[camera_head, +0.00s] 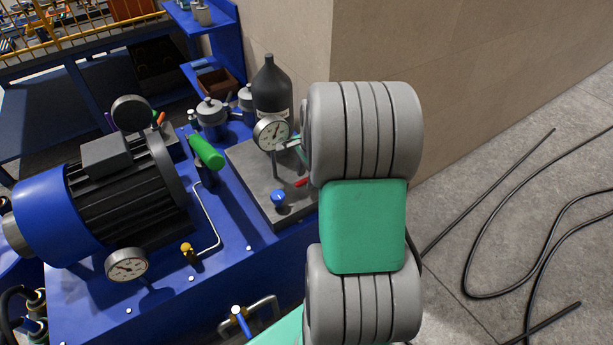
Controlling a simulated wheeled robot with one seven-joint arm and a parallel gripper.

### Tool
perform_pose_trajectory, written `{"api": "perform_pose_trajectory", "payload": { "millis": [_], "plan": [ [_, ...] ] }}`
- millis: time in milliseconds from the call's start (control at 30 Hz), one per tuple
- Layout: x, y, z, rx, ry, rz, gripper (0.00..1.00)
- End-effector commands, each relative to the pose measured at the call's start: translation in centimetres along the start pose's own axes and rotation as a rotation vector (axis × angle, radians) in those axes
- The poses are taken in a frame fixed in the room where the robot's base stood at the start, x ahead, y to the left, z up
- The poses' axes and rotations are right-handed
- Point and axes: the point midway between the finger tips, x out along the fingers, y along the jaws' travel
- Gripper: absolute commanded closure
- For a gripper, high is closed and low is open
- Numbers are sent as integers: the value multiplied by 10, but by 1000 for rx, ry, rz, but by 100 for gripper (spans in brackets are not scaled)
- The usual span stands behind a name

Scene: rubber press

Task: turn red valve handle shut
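A small red handle (302,183) shows on the grey block (254,187), just left of my grey and green arm. Its right end is close to the arm's edge in the picture, and I cannot tell whether part of it is hidden. A blue knob (278,198) stands left of it on the same block. A pressure gauge (271,133) stands above and behind it. A small pale green piece shows between the gauge and my arm; I cannot tell what it is. My gripper is not visible.
A blue motor (125,190) with black fins fills the left. A green handle (206,152) sticks up beside it. A dark bottle (271,88) stands behind the block. A beige wall (440,70) rises behind my arm. Black hoses (480,205) lie on the floor at right.

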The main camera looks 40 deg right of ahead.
Motion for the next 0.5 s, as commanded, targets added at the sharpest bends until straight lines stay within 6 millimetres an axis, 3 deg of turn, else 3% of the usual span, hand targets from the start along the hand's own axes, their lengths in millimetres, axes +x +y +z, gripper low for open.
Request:
{"api": "perform_pose_trajectory", "payload": {
  "millis": [200,500],
  "plan": [
    [1,0,0,-1,1,-1,63],
    [1,0,0,-1,1,0,87]
  ]
}}
